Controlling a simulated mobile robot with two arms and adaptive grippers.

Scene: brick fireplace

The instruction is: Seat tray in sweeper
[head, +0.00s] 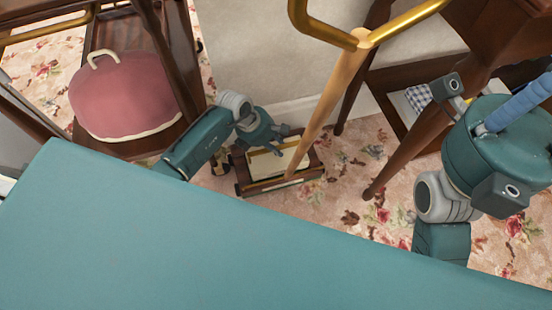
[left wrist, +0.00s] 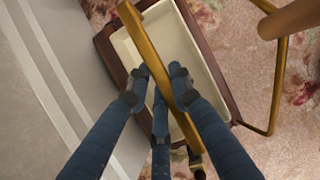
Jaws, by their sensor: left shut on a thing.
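The sweeper (head: 242,184) stands on the carpet in the middle of the head view, a dark wooden case with a long wooden handle (head: 328,108) rising from it. A cream tray (head: 268,163) shows at the case; in the left wrist view its pale hollow (left wrist: 200,55) lies within the brown surround. My left gripper (head: 272,147) is shut over it. A brass bar (left wrist: 150,50) passes between its blue fingertips (left wrist: 160,74). Whether the tray sits flush is hidden. My right gripper (head: 520,105) is at the right, its fingertips cut off by the frame.
A pale wall (head: 250,60) rises close behind the sweeper. Dark wooden furniture (head: 390,150) stands at the right. Flowered carpet (head: 345,205) is free to the sweeper's right.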

